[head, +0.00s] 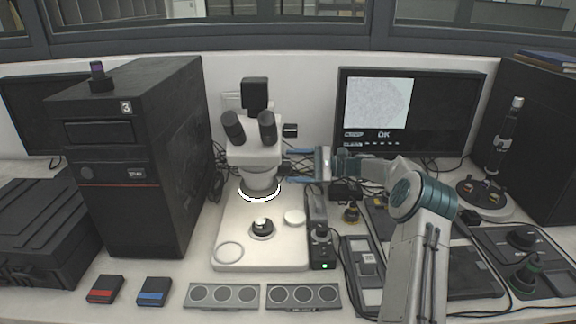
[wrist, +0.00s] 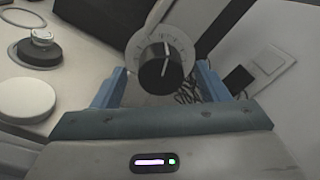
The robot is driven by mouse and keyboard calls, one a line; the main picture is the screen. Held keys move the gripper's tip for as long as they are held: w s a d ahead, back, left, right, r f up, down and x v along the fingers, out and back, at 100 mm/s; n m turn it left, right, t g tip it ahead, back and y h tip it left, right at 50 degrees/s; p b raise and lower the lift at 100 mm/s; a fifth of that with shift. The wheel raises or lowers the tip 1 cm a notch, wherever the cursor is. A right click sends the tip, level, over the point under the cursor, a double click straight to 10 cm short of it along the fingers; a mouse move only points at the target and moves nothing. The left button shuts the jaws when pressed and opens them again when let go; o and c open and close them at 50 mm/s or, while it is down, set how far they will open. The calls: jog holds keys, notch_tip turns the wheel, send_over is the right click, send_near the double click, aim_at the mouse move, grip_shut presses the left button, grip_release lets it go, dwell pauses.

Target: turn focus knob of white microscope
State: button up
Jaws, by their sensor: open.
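The white microscope (head: 255,155) stands left of centre in the head view, with two black eyepieces and a pale base. A black knob with a white pointer line on a pale graduated dial, the focus knob (wrist: 160,68), fills the gap between the fingers in the wrist view. In the head view a small dark part of the knob (head: 284,170) shows at the microscope's right side. My gripper (head: 289,166) reaches in from the right with its blue fingers apart, one above and one below the knob. Whether the fingertips touch it I cannot tell.
Another dark knob (head: 290,130) sticks out higher on the microscope. A black computer tower (head: 150,150) stands close on the left, a monitor (head: 440,110) behind on the right. A small black box with a green light (head: 322,250) and cables lie below my arm.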

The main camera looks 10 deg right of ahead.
jog(key=shift+x, duration=1.15)
jog(key=c, duration=1)
jog(key=shift+f+n+b, duration=0.15)
jog(key=shift+n+b, duration=0.15)
jog(key=shift+b, duration=0.1)
jog(key=shift+n+b, duration=0.45)
jog(key=shift+n, duration=0.05)
jog(key=o, duration=1)
